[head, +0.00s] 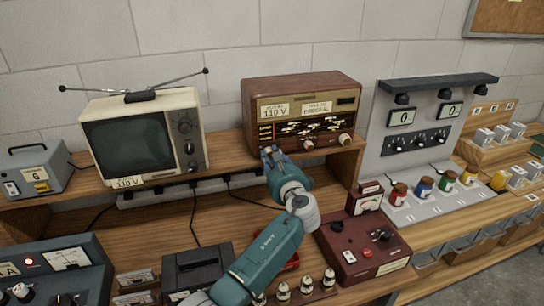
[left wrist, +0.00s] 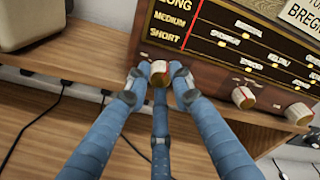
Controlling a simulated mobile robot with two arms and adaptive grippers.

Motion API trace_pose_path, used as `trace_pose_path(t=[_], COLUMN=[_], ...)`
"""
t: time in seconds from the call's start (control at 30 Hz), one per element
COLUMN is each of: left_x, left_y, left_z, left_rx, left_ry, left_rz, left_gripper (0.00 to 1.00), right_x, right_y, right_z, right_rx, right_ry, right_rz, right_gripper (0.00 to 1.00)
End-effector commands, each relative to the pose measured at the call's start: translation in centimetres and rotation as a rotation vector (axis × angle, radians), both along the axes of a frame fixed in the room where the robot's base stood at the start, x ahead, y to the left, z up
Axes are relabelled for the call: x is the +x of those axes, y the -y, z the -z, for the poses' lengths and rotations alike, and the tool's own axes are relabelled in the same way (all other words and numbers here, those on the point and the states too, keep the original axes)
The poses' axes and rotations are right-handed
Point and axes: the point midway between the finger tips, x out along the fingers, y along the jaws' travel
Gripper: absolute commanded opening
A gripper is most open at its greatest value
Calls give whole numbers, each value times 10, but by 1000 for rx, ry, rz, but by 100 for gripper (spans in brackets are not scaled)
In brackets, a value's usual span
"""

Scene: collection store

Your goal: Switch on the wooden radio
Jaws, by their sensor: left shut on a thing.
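The wooden radio (head: 300,87) stands on the upper shelf, with a dark dial, labels and knobs on its front. Two knobs show at its right, the nearer one (head: 308,145) and the far one (head: 344,140). My left gripper (head: 268,152) is at the radio's lower left front. In the left wrist view its fingers (left wrist: 158,80) are closed around a cream-tipped left knob (left wrist: 159,69), beneath the words LONG, MEDIUM and SHORT. The fingers hide most of that knob. My right gripper is in neither view.
A cream television (head: 143,135) with antennas stands left of the radio. A grey box (head: 36,172) sits at far left. A red control box (head: 362,243) stands below right, near bottles and a grey meter panel (head: 420,120). Cables hang beneath the shelf.

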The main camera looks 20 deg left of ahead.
Motion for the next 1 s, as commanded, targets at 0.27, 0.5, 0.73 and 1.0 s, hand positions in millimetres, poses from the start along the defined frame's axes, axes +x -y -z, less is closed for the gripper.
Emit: trace_pose_path(t=[0.27, 0.5, 0.73, 1.0], left_x=[1, 1, -9, -56], left_y=[-2, -1, 7, 37], left_z=[-6, -3, -2, -6], left_rx=[4, 2, 1, -3], left_ry=[9, 5, 3, 4], left_rz=[-1, 0, 3, 2], left_gripper=[34, 41, 41, 41], right_x=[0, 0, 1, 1], right_y=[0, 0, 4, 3], right_z=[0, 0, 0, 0], right_rx=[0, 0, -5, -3], right_ry=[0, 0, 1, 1], right_rz=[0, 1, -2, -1], right_gripper=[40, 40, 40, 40])
